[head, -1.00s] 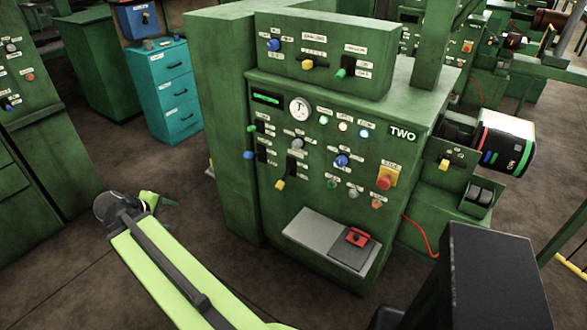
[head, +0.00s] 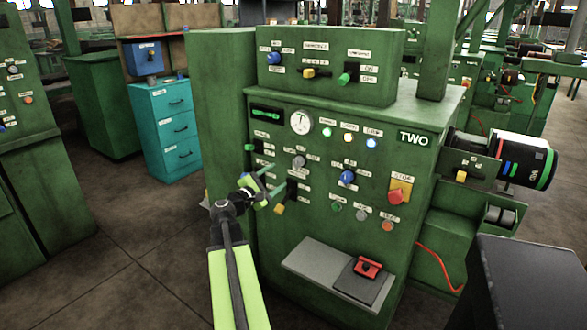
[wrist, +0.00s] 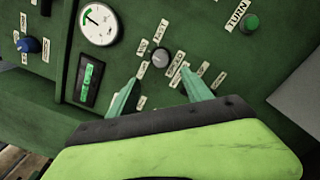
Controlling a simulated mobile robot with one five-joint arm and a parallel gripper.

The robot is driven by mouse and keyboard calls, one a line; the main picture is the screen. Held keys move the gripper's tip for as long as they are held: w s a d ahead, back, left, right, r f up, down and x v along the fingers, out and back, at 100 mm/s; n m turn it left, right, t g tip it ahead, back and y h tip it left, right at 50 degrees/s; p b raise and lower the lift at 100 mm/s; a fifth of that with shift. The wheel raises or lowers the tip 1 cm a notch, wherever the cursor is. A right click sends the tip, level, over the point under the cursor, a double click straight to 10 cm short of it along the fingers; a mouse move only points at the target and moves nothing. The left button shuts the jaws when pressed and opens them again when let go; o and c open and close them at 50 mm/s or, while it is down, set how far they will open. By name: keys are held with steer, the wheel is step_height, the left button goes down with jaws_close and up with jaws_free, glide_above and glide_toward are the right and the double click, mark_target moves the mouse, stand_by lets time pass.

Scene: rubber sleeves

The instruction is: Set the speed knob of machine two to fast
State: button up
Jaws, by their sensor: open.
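Machine two (head: 330,240) is the green cabinet with a "TWO" plate (head: 413,138) on its front panel. A round grey knob (head: 298,162) sits below the gauge on that panel. In the wrist view the grey knob (wrist: 161,57) has small labels around it, one reading "FAST"; its pointer direction is too small to tell. My gripper (head: 274,178) is in front of the panel's left part, beside the knob in the head view. In the wrist view my gripper (wrist: 158,76) is open and empty, its fingertips pointing toward the knob, which appears between and just beyond them.
Close by are a gauge (wrist: 99,25), a green display (wrist: 90,80), a blue knob (head: 347,177) and a red stop button (head: 396,197). A grey ledge (head: 315,268) with a red switch (head: 367,266) juts out below. Open floor lies at the left.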

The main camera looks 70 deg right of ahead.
mark_target(296, 164)
steer(key=x, duration=1.2)
steer(key=shift+a, duration=0.1)
steer(key=shift+c, duration=0.5)
